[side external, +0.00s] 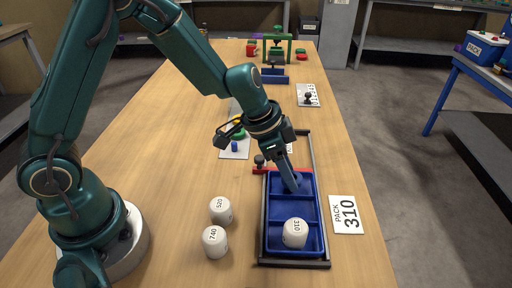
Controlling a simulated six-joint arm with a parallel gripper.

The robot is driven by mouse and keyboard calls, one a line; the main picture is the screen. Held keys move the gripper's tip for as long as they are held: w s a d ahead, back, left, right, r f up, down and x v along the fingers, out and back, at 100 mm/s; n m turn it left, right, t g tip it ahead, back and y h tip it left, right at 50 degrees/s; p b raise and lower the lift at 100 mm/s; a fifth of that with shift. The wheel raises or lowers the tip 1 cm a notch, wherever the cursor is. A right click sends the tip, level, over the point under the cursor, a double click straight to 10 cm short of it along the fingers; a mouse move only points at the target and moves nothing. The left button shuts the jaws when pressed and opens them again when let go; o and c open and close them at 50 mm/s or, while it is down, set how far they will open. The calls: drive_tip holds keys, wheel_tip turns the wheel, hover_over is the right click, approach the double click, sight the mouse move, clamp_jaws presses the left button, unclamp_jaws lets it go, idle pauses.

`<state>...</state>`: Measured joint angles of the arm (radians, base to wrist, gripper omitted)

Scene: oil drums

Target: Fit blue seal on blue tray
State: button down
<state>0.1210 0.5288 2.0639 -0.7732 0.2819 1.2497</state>
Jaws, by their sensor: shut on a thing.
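The blue tray (275,212) lies in a dark frame at the right of the table, divided into compartments. A white drum marked 310 (295,233) stands in its near compartment. My gripper (292,182) reaches down into the far compartment, tilted, its fingers shut on a small blue thing that I take to be the blue seal. The seal blends with the tray, so its outline and whether it touches the tray are hard to tell. A red bar with a dark knob (260,161) is at the tray's far left corner.
Two white drums, 520 (221,210) and 740 (215,241), stand left of the tray. A card reading PACK 310 (346,214) lies to its right. A pale card (234,154) with a blue peg and green piece is behind. A green frame (277,46) stands farther back.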

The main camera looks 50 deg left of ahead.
drive_tip(key=shift+f, duration=0.2)
drive_tip(key=shift+c, duration=1.3)
unclamp_jaws()
drive_tip(key=shift+o, duration=1.3)
drive_tip(key=shift+w, duration=0.1)
drive_tip(key=shift+r, duration=2.85)
